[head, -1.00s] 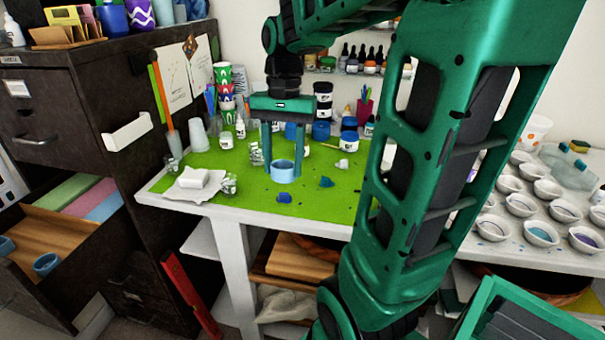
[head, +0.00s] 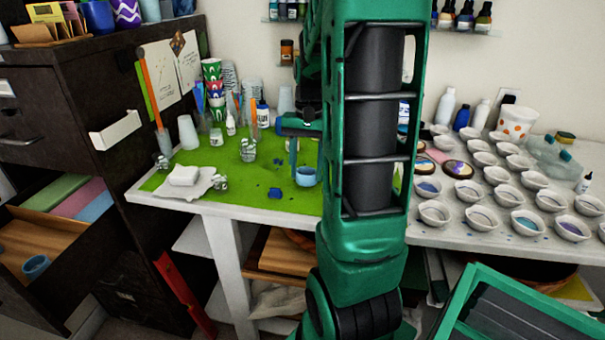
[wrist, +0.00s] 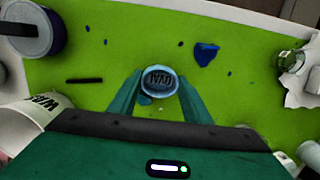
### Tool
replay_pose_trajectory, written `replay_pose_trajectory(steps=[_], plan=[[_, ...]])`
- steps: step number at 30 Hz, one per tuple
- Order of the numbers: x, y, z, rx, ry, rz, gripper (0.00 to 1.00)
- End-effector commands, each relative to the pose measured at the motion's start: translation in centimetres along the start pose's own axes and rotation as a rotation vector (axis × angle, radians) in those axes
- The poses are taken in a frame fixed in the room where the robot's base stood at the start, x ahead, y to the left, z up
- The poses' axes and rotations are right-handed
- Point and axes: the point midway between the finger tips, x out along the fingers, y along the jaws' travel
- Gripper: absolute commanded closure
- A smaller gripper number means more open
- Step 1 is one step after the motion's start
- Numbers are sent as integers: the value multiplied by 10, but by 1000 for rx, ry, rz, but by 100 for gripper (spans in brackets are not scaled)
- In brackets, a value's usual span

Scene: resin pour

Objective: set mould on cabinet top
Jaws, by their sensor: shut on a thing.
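The mould is a small light-blue round cup (head: 306,177) with raised lettering inside, seen from above in the wrist view (wrist: 160,80). My gripper (head: 306,169) points down at the green mat and is shut on the mould, one finger on each side. The fingers also show in the wrist view (wrist: 159,91). I cannot tell whether the mould touches the mat. The dark cabinet (head: 95,95) stands at the left; its top (head: 85,46) is higher than the table. My own arm hides part of the table.
Cups and a cardboard organiser (head: 55,22) crowd the cabinet top's back. An open drawer (head: 60,235) holds folders and another blue cup (head: 36,266). Several small bowls (head: 480,218) fill the right.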

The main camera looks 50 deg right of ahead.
Motion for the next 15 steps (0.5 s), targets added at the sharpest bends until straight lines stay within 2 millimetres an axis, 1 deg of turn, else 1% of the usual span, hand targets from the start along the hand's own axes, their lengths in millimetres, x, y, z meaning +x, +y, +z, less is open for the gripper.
replay_pose_trajectory(steps=[1,4,15], plan=[[7,0,0,0,-2,1,78],[13,0,-1,0,-1,0,78],[17,0,-2,-1,0,0,78]])
